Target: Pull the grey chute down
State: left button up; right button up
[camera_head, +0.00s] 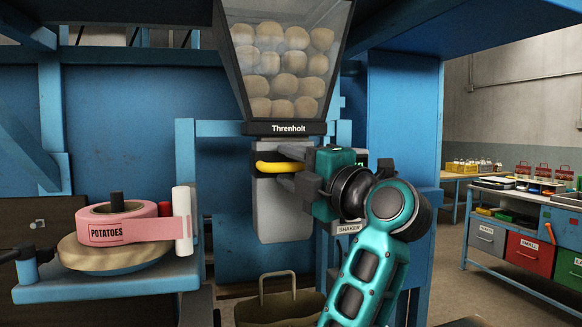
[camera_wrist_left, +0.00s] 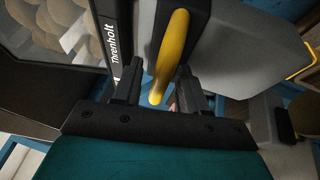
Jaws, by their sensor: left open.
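The grey chute (camera_head: 283,218) hangs below the Threnholt hopper, with a yellow handle (camera_head: 279,168) across its upper front. My left gripper (camera_head: 292,172) is at the right end of this handle. In the left wrist view the yellow handle (camera_wrist_left: 172,50) runs down between the two dark fingers of my left gripper (camera_wrist_left: 157,84). The fingers stand apart on either side of it, with gaps visible. The gripper's teal body and wrist hide the area right of the chute in the head view. My right gripper is not in view.
The clear hopper (camera_head: 282,68) above holds several potatoes. A sack (camera_head: 280,306) with a handle stands below the chute. A blue shelf (camera_head: 100,288) at left carries a pink POTATOES label roll (camera_head: 117,226) and a white roll (camera_head: 183,215). Workbenches stand far right.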

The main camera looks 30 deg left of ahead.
pick_arm(q)
grip_shut()
dwell(0.5)
